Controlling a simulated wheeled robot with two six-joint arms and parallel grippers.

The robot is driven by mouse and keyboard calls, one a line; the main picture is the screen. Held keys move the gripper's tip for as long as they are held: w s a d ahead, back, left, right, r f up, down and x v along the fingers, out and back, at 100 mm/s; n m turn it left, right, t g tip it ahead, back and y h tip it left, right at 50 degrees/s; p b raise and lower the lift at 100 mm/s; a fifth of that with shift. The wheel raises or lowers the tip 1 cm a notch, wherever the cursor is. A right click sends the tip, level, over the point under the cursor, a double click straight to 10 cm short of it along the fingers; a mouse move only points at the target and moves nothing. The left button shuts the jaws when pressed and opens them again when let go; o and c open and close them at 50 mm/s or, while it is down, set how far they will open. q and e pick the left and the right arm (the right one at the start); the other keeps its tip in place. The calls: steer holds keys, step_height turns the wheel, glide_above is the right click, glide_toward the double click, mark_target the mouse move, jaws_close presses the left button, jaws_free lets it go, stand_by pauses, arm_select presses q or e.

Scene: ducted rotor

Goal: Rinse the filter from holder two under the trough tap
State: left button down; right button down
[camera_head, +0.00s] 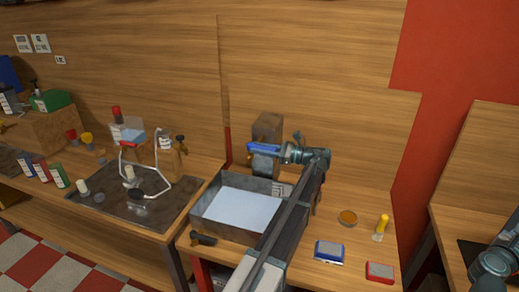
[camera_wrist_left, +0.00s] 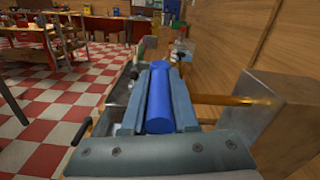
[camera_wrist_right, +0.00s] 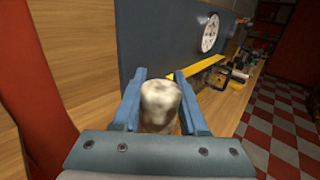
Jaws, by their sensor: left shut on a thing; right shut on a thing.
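My left gripper (camera_head: 264,148) is above the back of the grey trough (camera_head: 198,214), which has a pale blue inside. In the left wrist view, the left gripper (camera_wrist_left: 157,100) is shut on a blue cylinder (camera_wrist_left: 159,98). A brass rod (camera_wrist_left: 235,100) runs from a grey block (camera_wrist_left: 285,100) towards that gripper; the join is hidden. The block also shows at the trough's back (camera_head: 267,127). My right gripper (camera_wrist_right: 158,95) is shut on an off-white, stained filter (camera_wrist_right: 160,104). The head view does not show the right gripper. I cannot tell which spot is holder two.
Left of the trough, a dark mat (camera_head: 115,212) bears a white wire frame (camera_head: 160,185) and small cylinders. A black-handled tool (camera_head: 203,239) lies by the trough's front. To the right are a blue box (camera_head: 329,252), a red box (camera_head: 380,272) and a yellow-handled tool (camera_head: 382,227).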

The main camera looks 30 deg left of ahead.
stand_by(0.8)
arm_select(q)
steer(key=m+t, duration=0.1)
steer(key=t, duration=0.1)
steer(key=s+m+t, duration=0.1)
steer(key=m+t, duration=0.1)
steer(key=t, duration=0.1)
steer(key=shift+y, duration=0.3)
steer(key=c, duration=0.7)
jaws_free()
steer(key=shift+d, duration=0.1)
steer(key=d, duration=1.2)
steer(key=shift+s, duration=0.25)
